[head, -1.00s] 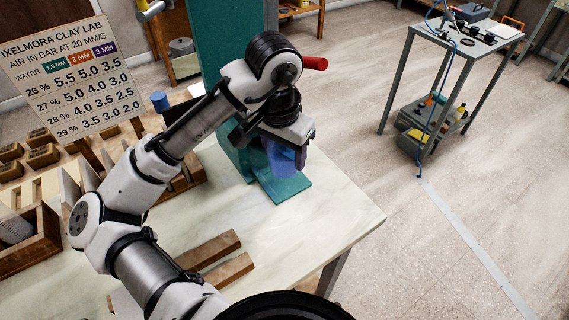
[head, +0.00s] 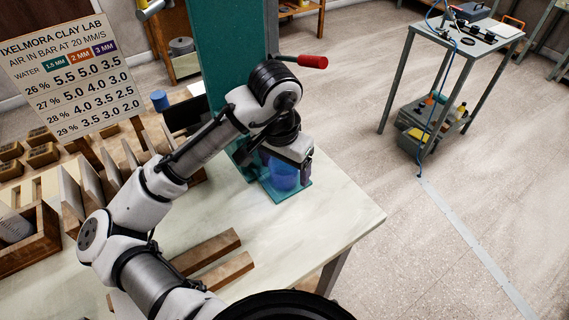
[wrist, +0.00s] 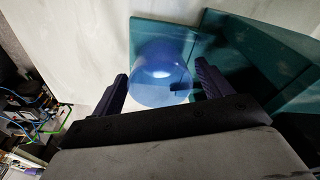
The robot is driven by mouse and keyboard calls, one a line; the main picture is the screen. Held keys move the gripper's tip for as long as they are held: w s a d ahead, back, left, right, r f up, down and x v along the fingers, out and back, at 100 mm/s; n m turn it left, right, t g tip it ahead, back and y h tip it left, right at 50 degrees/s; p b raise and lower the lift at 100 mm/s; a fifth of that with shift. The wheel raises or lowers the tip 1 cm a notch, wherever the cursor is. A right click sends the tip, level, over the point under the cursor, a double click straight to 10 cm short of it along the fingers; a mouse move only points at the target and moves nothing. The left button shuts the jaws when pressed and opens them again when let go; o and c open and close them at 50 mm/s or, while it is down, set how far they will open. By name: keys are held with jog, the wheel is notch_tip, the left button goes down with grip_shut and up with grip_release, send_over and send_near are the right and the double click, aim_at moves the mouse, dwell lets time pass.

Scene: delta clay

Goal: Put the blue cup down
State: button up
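The blue cup (head: 284,177) is translucent and looks upright. It is at the teal base plate (head: 305,187) of the press stand, on it or just above it; I cannot tell if it touches. My gripper (head: 287,165) comes down over the cup from above. In the wrist view the cup (wrist: 161,75) sits between the two dark fingers of my gripper (wrist: 160,80), with one finger close against each side. The fingers look shut on it. The cup's far side is partly hidden in the head view.
The teal column (head: 228,50) with a red-handled lever (head: 312,61) stands right behind the cup. Wooden bars (head: 207,252) lie on the pale table (head: 335,220) in front. A sign board (head: 75,80) and wooden racks stand at left. The table's right side is clear.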

notch_tip(320, 180, up, 12)
jog(key=s, duration=0.1)
jog(key=shift+a+r+b, duration=0.15)
jog(key=shift+a+b, duration=0.15)
jog(key=shift+a, duration=0.1)
jog(key=shift+s, duration=0.15)
dwell(0.5)
